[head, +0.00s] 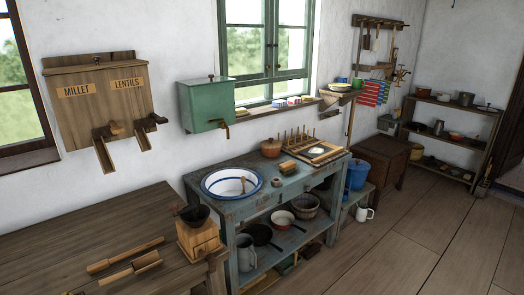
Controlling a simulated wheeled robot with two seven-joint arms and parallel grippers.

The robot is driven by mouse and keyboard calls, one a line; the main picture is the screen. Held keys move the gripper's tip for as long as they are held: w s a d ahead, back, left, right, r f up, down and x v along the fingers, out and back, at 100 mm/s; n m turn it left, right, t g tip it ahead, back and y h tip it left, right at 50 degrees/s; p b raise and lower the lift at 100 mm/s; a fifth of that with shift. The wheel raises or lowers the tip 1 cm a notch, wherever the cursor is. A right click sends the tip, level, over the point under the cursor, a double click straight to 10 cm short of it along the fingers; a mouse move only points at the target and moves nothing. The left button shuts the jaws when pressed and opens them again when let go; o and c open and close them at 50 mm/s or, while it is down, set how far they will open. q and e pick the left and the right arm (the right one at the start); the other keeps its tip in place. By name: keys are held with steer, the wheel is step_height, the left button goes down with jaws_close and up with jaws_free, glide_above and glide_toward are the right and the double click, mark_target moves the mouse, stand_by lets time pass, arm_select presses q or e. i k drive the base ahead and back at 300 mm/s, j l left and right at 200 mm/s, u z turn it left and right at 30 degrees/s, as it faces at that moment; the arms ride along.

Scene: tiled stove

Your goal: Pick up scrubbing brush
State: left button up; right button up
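A small wooden block (288,167) that looks like a scrubbing brush lies on the blue-grey washstand (215,214), between the basin and the drying rack. Its bristles are too small to make out. A long-handled wooden tool (243,184), perhaps another brush, stands in the white enamel basin (217,193) with a blue rim. Neither of my grippers is in view.
A round tan item (277,182) lies close to the block. A coffee grinder (198,236) stands on the dark table (60,238) at left. Floor is clear at right.

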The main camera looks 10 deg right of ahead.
mark_target(287, 167)
steer(key=i+l+u, duration=0.15)
steer(key=l, duration=0.25)
steer(key=i+l+u, duration=0.1)
steer(key=l, duration=0.35)
steer(key=i+l+u, duration=0.15)
steer(key=l, duration=0.3)
steer(key=i+l+u, duration=0.15)
steer(key=l, duration=0.3)
steer(key=k, duration=0.05)
